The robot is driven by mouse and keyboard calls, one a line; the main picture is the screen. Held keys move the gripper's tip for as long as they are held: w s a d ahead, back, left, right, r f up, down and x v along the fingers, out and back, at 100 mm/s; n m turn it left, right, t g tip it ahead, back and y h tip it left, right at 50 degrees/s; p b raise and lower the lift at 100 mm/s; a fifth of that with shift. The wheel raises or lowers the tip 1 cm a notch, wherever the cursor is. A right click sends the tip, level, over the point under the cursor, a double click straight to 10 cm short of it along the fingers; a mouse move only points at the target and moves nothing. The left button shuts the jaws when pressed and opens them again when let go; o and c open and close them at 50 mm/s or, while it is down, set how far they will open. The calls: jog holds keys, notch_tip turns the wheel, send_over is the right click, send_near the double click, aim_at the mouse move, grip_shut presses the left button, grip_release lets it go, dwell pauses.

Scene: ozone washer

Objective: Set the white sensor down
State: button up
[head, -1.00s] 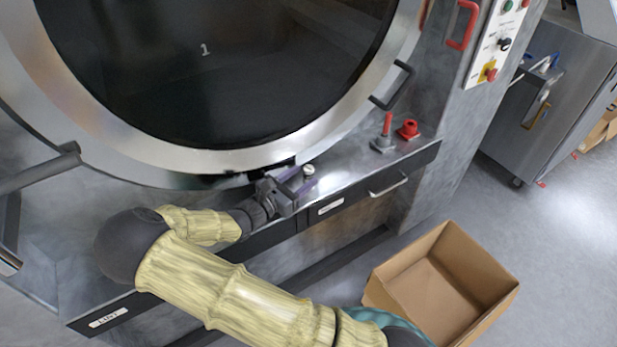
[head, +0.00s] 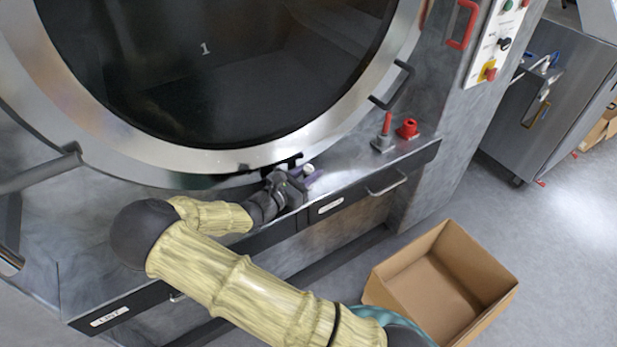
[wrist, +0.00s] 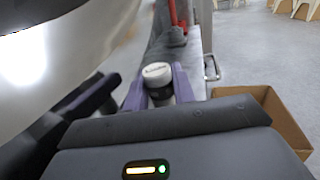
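The white sensor (wrist: 157,73) has a round white cap with small dark print and a darker body below. In the wrist view it stands upright between the two purple fingers of my gripper (wrist: 160,88), which sit close against its sides. My gripper is shut on it.
A grey-and-red handled piece (head: 384,135) and a red knob-like piece (head: 408,129) stand farther right on the ledge. The round door (head: 215,160) rises close behind my gripper. An open cardboard box (head: 400,260) sits on the floor to the right. The ledge between sensor and handled piece is clear.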

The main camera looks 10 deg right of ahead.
grip_shut()
jog(key=shift+r, duration=0.15)
notch_tip(320, 180, up, 10)
jog(key=shift+f, duration=0.1)
jog(key=shift+s, duration=0.1)
dwell(0.5)
jog(key=shift+s+d+r+n+t+p, duration=0.2)
jog(key=shift+s+d+n+t+p, duration=0.1)
jog(key=shift+s+d+t+p, duration=0.25)
jog(key=n+t+y+p, duration=0.1)
jog(key=y+p, duration=0.1)
jog(key=n+t+y+p, duration=0.4)
jog(key=n+t+y, duration=0.2)
jog(key=n+y, duration=0.15)
send_near(309, 168)
jog(key=shift+m+y, duration=0.35)
jog(key=w+d, duration=0.1)
jog(key=w+d+r, duration=0.1)
jog(key=w+d, duration=0.1)
jog(key=shift+w+r, duration=0.25)
jog(key=shift+r, duration=0.1)
